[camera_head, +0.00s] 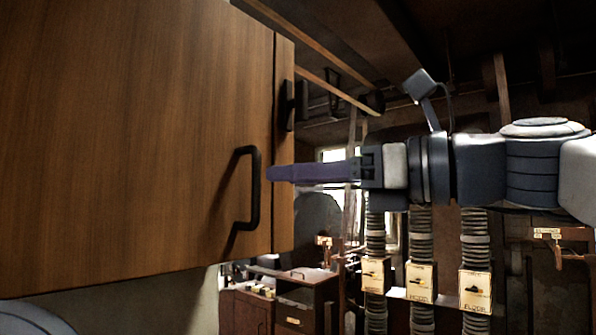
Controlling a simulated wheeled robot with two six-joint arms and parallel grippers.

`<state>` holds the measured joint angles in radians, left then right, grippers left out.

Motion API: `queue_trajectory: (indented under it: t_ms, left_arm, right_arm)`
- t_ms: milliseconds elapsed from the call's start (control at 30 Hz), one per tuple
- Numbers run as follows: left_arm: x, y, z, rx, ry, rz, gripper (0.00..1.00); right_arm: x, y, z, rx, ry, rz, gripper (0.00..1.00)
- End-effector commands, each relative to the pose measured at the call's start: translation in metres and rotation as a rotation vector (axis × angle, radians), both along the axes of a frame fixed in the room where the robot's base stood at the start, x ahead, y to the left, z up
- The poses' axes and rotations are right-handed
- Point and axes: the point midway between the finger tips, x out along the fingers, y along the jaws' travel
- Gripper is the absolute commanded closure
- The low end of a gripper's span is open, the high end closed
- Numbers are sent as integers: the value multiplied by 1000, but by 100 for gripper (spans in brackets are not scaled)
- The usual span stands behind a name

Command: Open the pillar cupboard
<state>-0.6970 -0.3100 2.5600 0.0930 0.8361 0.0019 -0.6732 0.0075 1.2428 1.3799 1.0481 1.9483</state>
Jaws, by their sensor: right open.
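The wooden pillar cupboard (130,120) fills the left of the head view; its large brown front looks flat and shut. A black bar handle (254,205) stands upright near the right edge of this front. My right gripper (270,173) comes in level from the right, with its long purple fingers pointing left at the handle. The fingertips are just right of the handle in the picture; I see no grip on it, and the depth gap is hard to judge. This gripper is open, its fingers overlapping from this side. My left gripper is not in view.
A second dark fitting (287,106) sits higher on the cupboard's narrow right strip. Behind my right arm are several ribbed conduits with switch boxes (421,282). A dark wooden cabinet (300,300) stands low in the background. Beams cross overhead.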

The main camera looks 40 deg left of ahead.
Motion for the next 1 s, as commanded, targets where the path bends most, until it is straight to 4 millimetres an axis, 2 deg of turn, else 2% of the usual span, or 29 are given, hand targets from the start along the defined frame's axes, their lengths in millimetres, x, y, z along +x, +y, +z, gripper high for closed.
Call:
queue_trajectory:
  t_ms: [100,300,467,733,767,800,867,1000]
  left_arm:
    - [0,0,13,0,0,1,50]
    - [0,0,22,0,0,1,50]
    - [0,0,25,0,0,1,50]
    - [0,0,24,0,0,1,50]
    - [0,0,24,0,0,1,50]
    - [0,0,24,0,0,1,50]
    - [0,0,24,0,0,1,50]
    - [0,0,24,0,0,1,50]
  right_arm:
    - [-4,25,3,-2,1,5,55]
    - [-7,53,2,-1,-2,2,55]
    - [-8,63,0,-2,-3,0,55]
    - [-8,64,0,-1,-4,-2,55]
    - [-8,64,0,-1,-4,-2,63]
    - [-8,64,0,-1,-4,-2,78]
    - [-8,64,0,-1,-4,-2,100]
    - [-8,64,0,-1,-4,-2,100]
